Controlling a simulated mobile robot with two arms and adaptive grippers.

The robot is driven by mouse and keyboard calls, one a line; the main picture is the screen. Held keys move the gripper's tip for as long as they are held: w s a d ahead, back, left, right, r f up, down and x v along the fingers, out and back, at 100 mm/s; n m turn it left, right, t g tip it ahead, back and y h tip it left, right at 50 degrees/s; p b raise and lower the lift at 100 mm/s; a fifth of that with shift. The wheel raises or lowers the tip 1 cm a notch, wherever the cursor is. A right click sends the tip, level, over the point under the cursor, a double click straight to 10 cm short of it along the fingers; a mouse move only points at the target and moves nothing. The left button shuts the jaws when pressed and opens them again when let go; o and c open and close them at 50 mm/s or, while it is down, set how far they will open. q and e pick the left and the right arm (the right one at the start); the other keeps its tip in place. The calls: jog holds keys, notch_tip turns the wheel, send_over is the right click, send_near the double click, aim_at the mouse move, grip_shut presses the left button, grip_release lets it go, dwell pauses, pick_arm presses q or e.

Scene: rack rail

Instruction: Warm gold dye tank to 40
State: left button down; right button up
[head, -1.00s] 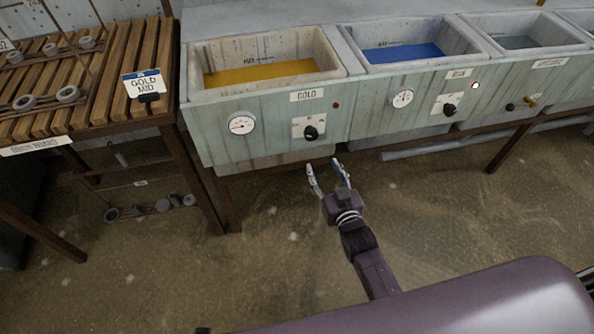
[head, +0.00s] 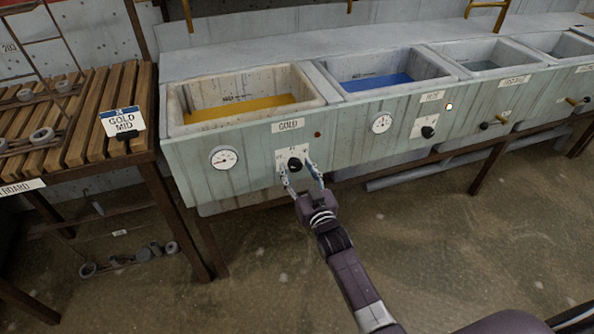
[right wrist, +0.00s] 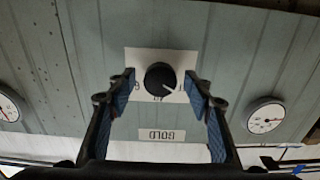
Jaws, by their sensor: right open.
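The gold dye tank (head: 180,130) is a pale green trough with yellow liquid (head: 238,108) and a GOLD label (head: 288,126). Its black knob (head: 295,164) sits on a white plate on the front panel, and it also shows in the right wrist view (right wrist: 160,78). A round white dial gauge (head: 224,158) is left of the knob. A dark red lamp (head: 318,134) is above right of it. My right gripper (head: 302,178) is open, its fingers either side of the knob in the picture; contact cannot be told. My left gripper is out of view.
A blue dye tank (head: 378,80) with its own gauge (head: 381,122), knob (head: 427,132) and lit lamp (head: 449,106) adjoins on the right. A slatted bench (head: 90,110) with a GOLD MID card (head: 122,121) stands left. The floor in front is open.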

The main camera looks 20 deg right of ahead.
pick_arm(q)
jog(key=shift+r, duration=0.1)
pick_arm(e)
jog(key=c, duration=1.2)
